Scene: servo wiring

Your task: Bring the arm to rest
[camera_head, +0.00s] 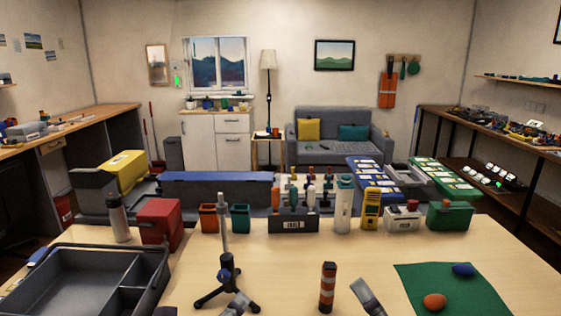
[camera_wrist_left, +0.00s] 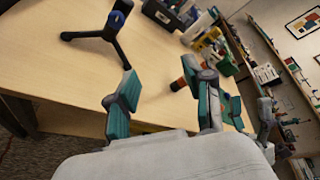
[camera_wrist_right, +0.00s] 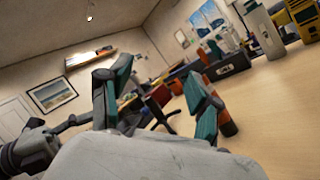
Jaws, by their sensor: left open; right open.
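My right gripper (camera_head: 367,297) shows at the bottom edge of the head view, right of the black-and-orange cylinder (camera_head: 327,287). In the right wrist view its two teal-padded fingers (camera_wrist_right: 157,75) stand wide apart with nothing between them. My left gripper (camera_head: 237,304) shows only in part at the bottom edge, by the foot of the tripod stand (camera_head: 224,262). In the left wrist view its fingers (camera_wrist_left: 165,92) are apart and empty, in front of the table edge. Most of both arms is hidden in the head view.
A grey divided tray (camera_head: 72,280) lies at the table's left. A green mat (camera_head: 420,295) with an orange lump (camera_head: 434,301) and a blue lump (camera_head: 463,270) lies at the right. Bins, a tool rack (camera_head: 293,224) and cases line the back. Tabletop between tripod and mat is mostly clear.

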